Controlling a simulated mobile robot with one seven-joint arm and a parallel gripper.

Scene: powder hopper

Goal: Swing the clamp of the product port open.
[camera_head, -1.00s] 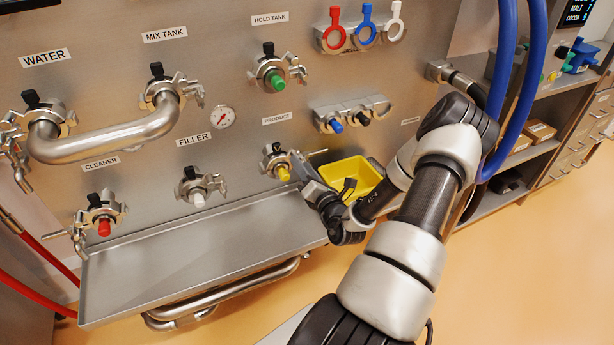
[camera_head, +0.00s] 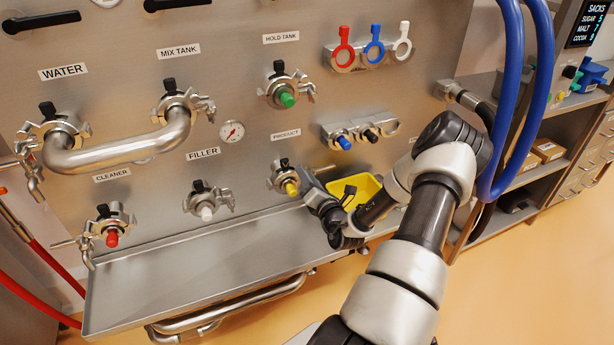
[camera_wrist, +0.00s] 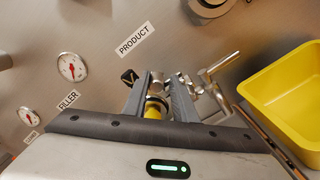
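The product port (camera_head: 284,176) sits on the steel panel under the PRODUCT label, with a yellow cap (camera_head: 291,189) on its mouth. A steel clamp (camera_wrist: 188,80) is around the port, and its lever (camera_wrist: 219,64) sticks out to the right in the wrist view. The clamp looks closed, though my fingers hide part of it. My gripper (camera_wrist: 160,78) is at the port, its two dark fingers apart, with the steel fitting and yellow cap (camera_wrist: 154,108) showing between them. In the head view my gripper (camera_head: 306,182) is just right of the port; contact cannot be told.
A yellow bin (camera_head: 352,190) is close to the right of my gripper. A steel tray (camera_head: 200,270) runs below the ports. The filler port (camera_head: 206,204) is to the left, the hold tank port (camera_head: 283,91) above. Blue hoses (camera_head: 512,100) hang at the right.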

